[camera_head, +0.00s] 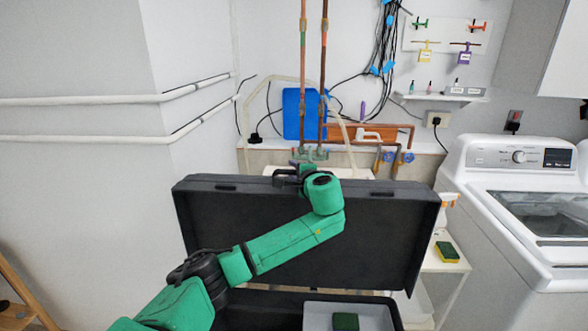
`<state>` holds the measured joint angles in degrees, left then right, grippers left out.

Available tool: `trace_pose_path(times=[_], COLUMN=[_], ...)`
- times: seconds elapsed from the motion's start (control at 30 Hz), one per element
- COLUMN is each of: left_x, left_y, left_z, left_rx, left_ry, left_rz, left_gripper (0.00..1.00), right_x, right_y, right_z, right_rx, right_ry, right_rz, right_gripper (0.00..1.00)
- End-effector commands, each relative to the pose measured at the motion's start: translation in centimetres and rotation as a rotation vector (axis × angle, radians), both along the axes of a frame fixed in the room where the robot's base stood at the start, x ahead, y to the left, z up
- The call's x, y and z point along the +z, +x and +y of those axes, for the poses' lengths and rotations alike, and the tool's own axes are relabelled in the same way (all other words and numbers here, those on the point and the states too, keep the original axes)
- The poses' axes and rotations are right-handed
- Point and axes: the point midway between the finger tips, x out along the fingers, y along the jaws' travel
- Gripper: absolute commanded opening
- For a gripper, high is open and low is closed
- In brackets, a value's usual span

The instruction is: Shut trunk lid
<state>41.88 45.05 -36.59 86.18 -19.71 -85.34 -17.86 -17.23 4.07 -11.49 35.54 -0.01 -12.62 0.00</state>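The black trunk stands in front of me with its lid (395,225) raised, nearly upright. The lower part of the trunk (262,312) shows at the bottom of the view, partly behind my arm. My green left arm reaches from the lower left across the lid. My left gripper (287,178) is at the lid's top edge, near its middle. Its dark fingers are small and partly hidden by the wrist, so whether they are open or shut, or touch the lid, is unclear. My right gripper is out of view.
A grey tray (378,316) with a dark green block (345,321) sits in the trunk's lower part. A white washing machine (515,180) stands at right, beside a small white stand (446,264) with a sponge (447,251). Copper pipes (324,60) run behind the lid.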

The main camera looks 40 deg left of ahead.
Motion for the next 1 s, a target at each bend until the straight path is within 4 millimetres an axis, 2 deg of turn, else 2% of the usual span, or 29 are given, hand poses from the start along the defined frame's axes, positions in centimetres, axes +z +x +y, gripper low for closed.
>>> trace_pose_path(times=[0.07,0.13,0.17,1.0], left_x=[-0.03,-0.03,-0.03,-0.12], left_y=[-0.01,-0.01,-0.01,-0.03], left_z=[-0.01,-0.03,-0.04,-0.08], left_rx=[0.0,0.0,0.0,0.0], left_ry=[0.0,0.0,-0.001,-0.001], left_rz=[0.0,0.0,0.001,0.003], left_gripper=[0.32,0.05,0.0,0.0], right_x=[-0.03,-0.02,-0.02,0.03], right_y=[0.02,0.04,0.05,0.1], right_z=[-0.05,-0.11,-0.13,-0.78], right_rx=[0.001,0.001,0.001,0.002], right_ry=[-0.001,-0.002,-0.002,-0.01], right_rz=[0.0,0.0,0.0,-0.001], right_gripper=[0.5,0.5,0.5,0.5])
